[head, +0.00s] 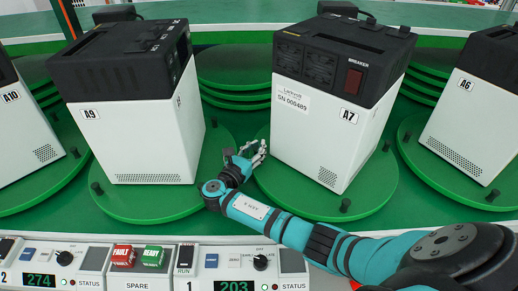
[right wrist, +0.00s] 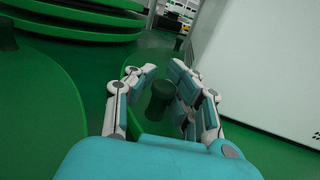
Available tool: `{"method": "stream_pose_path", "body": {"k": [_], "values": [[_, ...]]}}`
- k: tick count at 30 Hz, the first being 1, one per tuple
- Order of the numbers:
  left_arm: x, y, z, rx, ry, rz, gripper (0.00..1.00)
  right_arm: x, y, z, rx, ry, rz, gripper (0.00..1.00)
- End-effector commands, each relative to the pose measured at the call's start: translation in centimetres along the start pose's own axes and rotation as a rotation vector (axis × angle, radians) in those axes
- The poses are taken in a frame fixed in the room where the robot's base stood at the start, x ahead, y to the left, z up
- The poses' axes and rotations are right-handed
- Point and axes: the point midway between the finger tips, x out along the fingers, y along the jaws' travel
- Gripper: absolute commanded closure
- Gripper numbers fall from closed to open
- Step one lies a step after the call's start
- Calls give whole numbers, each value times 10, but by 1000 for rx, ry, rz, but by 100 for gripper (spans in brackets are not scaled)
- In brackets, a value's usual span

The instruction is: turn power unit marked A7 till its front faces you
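Power unit A7 (head: 325,125) is a white box with a black top, standing on a green turntable (head: 375,200). Its face with sockets, a red breaker switch, the serial label and the A7 label points toward me, somewhat askew. My right gripper (head: 256,153) is at the turntable's left edge, beside the unit's lower left. In the right wrist view, its fingers (right wrist: 160,78) stand apart on either side of a dark green peg (right wrist: 160,100). Whether they touch the peg is not clear. The unit's white wall (right wrist: 260,70) rises at the right. My left gripper is not in view.
Unit A9 (head: 135,135) stands on a turntable at the left, close to my right gripper. Unit A6 (head: 475,120) is at the right and A10 (head: 25,130) at the far left. A control panel (head: 140,285) with buttons and displays runs along the front, below my right arm.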

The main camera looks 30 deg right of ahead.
Motion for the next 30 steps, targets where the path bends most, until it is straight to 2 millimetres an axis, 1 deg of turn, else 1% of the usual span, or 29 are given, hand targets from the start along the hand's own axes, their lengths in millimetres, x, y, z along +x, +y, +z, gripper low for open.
{"method": "stream_pose_path", "body": {"k": [1, 6, 7, 14, 17, 20, 30], "values": [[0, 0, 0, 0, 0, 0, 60, -3, 3, 0, 3, 2, 8, 82], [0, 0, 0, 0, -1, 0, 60, -2, 1, 0, 2, 1, 4, 59], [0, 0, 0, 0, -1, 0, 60, -1, 1, 0, 2, 1, 3, 58], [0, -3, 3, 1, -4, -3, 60, 0, -1, 0, 0, -1, -2, 58], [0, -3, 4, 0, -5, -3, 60, -5, 0, 0, 0, 0, -1, 58], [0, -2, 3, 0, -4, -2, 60, -18, 0, -1, 1, 1, 1, 58], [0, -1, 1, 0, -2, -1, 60, -89, 1, -1, 1, 3, 3, 58]]}}
